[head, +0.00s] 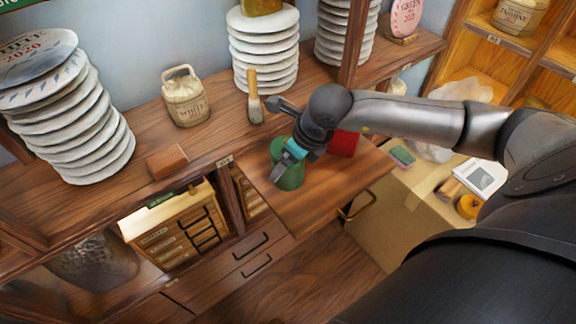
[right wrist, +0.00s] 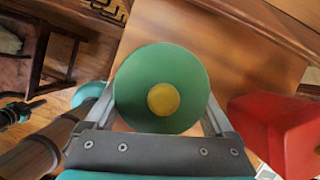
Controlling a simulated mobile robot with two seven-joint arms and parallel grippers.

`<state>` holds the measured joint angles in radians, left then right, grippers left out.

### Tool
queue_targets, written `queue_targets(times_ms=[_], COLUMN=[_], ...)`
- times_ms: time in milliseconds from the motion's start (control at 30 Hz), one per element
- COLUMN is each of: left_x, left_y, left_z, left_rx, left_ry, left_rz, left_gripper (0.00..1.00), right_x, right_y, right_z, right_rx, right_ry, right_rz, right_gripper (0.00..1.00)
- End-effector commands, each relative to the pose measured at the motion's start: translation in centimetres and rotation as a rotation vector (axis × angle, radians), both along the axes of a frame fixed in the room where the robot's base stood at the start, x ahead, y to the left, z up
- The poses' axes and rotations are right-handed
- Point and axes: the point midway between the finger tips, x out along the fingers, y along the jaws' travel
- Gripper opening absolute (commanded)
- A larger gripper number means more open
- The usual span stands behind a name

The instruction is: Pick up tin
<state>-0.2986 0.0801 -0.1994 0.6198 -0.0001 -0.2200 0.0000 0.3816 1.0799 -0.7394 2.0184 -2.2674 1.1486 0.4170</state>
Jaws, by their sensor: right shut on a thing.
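A green tin (head: 291,177) stands on a brown wooden pull-out board below the shelf in the head view. In the right wrist view the tin (right wrist: 190,83) is seen from above, with a round yellow knob on its green top. My right gripper (head: 284,165) reaches down over it. Its two fingers lie on either side of the tin in the right wrist view (right wrist: 162,118), shut on it. The tin's base is hidden in the wrist view, so I cannot tell whether it is clear of the board.
A red box (head: 343,143) stands on the board (head: 335,190) close beside my right gripper. On the shelf above are stacks of white plates (head: 262,50), a brush (head: 254,98), a cream jar (head: 186,97) and a brown block (head: 167,161). A cardboard box (head: 395,225) is at the right.

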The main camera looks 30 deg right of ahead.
Motion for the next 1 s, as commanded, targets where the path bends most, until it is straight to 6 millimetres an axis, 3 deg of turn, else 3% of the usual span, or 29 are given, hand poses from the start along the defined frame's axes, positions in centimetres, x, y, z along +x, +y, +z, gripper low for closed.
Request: queue_targets(times_ms=[100, 367, 567, 767, 1000], left_x=[-0.1, -0.1, -0.2, -0.2, -0.2], left_y=[0.0, 0.0, 0.0, 0.0, 0.0], left_z=[0.0, 0.0, 0.1, 0.2, 0.5], left_rx=[0.000, 0.000, -0.001, 0.000, 0.000], left_ry=[0.001, 0.002, 0.002, 0.003, 0.003], left_rz=[0.000, 0.000, 0.000, 0.000, 0.000], left_gripper=[0.00, 0.00, 0.00, 0.00, 0.00], right_x=[0.0, 0.1, 0.1, 0.2, 0.2], right_y=[0.0, 0.0, -0.1, -0.1, 0.0], right_z=[0.1, 0.2, 1.9, 6.2, 13.6], right_rx=[0.000, 0.000, -0.001, -0.002, 0.000], right_ry=[-0.002, -0.003, -0.005, -0.009, -0.011], right_rz=[0.000, 0.000, 0.000, 0.001, 0.001], right_gripper=[0.30, 0.30, 0.30, 0.30, 0.30])
